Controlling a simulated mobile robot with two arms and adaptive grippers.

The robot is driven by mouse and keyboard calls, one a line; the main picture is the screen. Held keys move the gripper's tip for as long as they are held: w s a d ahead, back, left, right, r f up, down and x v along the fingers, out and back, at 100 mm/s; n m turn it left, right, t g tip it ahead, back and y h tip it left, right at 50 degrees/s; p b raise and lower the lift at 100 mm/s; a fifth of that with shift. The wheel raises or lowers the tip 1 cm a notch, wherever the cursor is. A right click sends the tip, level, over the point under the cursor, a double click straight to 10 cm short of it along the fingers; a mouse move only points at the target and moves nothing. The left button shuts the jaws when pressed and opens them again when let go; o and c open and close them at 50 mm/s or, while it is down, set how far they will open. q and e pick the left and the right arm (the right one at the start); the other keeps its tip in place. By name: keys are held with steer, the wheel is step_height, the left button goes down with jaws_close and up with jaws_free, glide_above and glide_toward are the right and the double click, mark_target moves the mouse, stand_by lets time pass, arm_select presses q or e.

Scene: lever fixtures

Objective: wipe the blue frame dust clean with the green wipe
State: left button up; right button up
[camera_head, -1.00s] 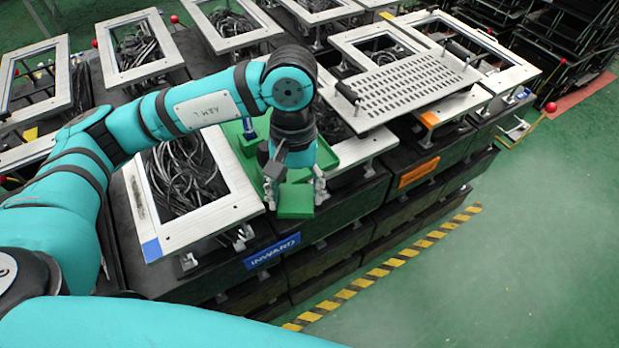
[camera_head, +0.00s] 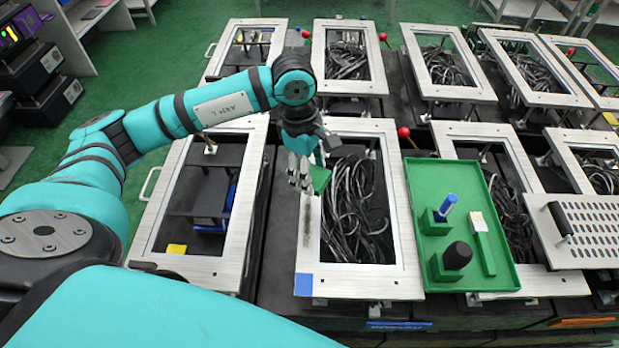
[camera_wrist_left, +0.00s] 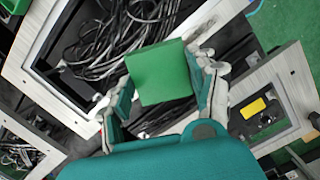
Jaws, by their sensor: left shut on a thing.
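The blue-marked frame (camera_head: 402,235) is a pale metal rectangle with a blue patch (camera_head: 304,285) on its near left corner. Dark cables fill its opening. A dark dust streak (camera_head: 307,222) runs along its left rail. My left gripper (camera_head: 308,178) is shut on the green wipe (camera_head: 319,181), at the upper part of that rail, just beyond the streak. I cannot tell whether the wipe touches the rail. In the left wrist view the green wipe (camera_wrist_left: 160,73) sits between the fingers (camera_wrist_left: 162,92), with the cables behind it. My right gripper is out of view.
A green tray (camera_head: 420,184) right of the frame holds a blue-handled tool (camera_head: 446,207), a black knob-shaped item (camera_head: 457,255) and a white-headed brush (camera_head: 481,240). A yellow-marked frame (camera_head: 233,255) lies to the left. Red-balled levers (camera_head: 404,132) stand between frames.

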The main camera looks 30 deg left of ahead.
arm_select(q)
steer(key=n, duration=0.1)
steer(key=w+a+n, duration=0.1)
steer(key=n, duration=0.1)
steer(key=shift+r+t+p, duration=0.3)
steer(key=shift+r+p, duration=0.1)
steer(key=shift+w+a+n, duration=0.2)
steer(key=shift+w+n, duration=0.05)
steer(key=shift+n, duration=0.45)
steer(key=shift+w+a, duration=0.15)
steer(key=shift+a, duration=0.05)
steer(key=shift+a+f+n, duration=0.1)
steer(key=shift+f+n, duration=0.1)
steer(key=shift+n, duration=0.1)
steer(key=shift+f, duration=0.65)
steer(key=shift+f+b, duration=0.65)
steer(key=shift+f, duration=0.6)
steer(key=shift+r+y, duration=0.15)
steer(key=shift+y, duration=0.15)
steer(key=shift+r, duration=0.15)
steer(key=shift+w+y+p, duration=0.1)
steer(key=shift+y+p, duration=0.25)
steer(key=shift+y, duration=0.25)
steer(key=shift+g, duration=0.4)
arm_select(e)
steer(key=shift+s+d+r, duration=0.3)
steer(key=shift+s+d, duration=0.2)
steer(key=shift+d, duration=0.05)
